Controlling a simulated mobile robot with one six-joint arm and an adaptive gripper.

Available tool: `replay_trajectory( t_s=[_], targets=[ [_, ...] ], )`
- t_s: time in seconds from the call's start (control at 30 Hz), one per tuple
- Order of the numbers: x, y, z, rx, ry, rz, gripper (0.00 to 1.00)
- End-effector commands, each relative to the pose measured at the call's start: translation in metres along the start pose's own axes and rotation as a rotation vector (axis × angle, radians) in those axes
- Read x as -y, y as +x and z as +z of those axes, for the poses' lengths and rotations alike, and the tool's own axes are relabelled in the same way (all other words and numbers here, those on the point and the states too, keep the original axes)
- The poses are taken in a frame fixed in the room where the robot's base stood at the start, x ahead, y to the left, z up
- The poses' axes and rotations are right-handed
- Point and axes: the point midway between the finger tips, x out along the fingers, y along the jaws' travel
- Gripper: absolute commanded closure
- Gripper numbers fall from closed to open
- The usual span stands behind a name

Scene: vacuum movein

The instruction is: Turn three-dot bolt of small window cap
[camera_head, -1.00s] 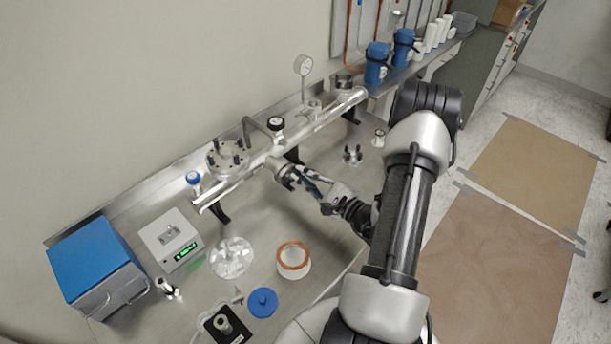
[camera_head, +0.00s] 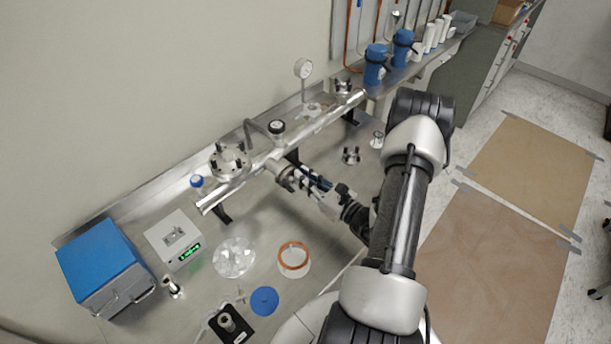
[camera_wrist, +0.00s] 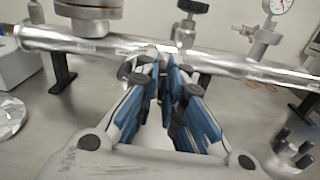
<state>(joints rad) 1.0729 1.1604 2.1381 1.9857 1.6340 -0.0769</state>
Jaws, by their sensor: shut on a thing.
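A silver tube (camera_head: 325,125) runs along the back of the metal bench. It has a short side port (camera_head: 285,177) facing my arm, with the cap end largely hidden by my gripper. My gripper (camera_head: 299,178) is at this port, its blue-padded fingers close together. In the wrist view the fingertips (camera_wrist: 166,62) meet in front of the tube (camera_wrist: 105,45) and are shut on a bolt at the port. The bolt and its dot marks are too small and hidden to make out.
A bolted round flange (camera_head: 229,163) and a gauge (camera_head: 303,69) stand on the tube. A small piece with black bolts (camera_head: 351,155) stands on the bench to the right. A scale (camera_head: 175,238), foil dish (camera_head: 234,257) and copper ring (camera_head: 293,256) lie in front.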

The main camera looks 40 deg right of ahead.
Motion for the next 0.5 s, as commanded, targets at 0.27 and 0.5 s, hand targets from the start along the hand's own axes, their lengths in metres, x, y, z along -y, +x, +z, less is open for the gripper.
replay_trajectory(
  t_s=[0.27, 0.5],
  targets=[
    [-0.0006, -0.0002, 0.0009, -0.001, 0.265, 0.001, 1.0],
    [-0.0007, -0.0002, 0.001, -0.001, 0.493, 0.001, 1.0]
  ],
)
